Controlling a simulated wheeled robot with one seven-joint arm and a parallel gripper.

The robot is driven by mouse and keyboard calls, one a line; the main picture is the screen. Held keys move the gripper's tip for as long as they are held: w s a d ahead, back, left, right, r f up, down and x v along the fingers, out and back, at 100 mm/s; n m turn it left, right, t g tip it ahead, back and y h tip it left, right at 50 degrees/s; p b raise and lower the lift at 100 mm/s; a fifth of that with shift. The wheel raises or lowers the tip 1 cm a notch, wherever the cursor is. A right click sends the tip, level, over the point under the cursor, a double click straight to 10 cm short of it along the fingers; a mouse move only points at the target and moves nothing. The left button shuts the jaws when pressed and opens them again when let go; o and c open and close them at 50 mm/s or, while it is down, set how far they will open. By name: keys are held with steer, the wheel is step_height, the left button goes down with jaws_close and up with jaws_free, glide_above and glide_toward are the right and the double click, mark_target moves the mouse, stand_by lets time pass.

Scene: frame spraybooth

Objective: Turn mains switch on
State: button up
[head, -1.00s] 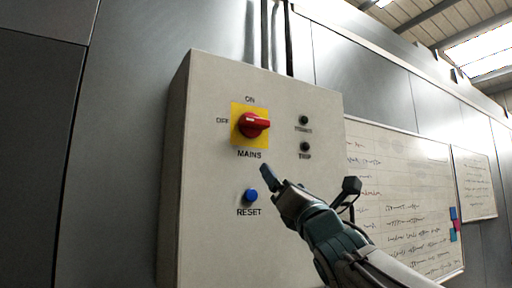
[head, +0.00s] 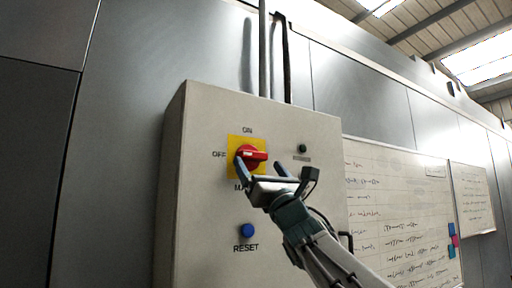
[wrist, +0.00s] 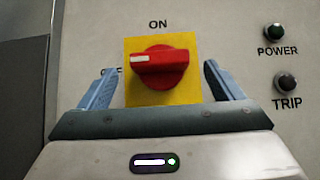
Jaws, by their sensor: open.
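The mains switch is a red rotary knob (head: 250,155) on a yellow plate (head: 234,143) on the grey control box. In the wrist view the red knob (wrist: 160,67) lies level, its white mark at the left end toward the partly hidden OFF label; ON is printed above. My gripper (head: 263,172) is open just in front of the knob. In the wrist view my gripper (wrist: 160,88) has one finger on each side of the yellow plate, with the knob between them in the picture. I cannot tell whether the fingers touch the knob.
A blue RESET button (head: 247,230) sits below the switch. Dark POWER (wrist: 274,32) and TRIP (wrist: 285,82) lamps are to the right. The control box (head: 205,200) is on a metal wall, with conduits above and a whiteboard (head: 390,200) at right.

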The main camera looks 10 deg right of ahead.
mark_target(256, 159)
steer(key=shift+p+x, duration=1.1)
steer(key=shift+x, duration=0.8)
steer(key=c, duration=1)
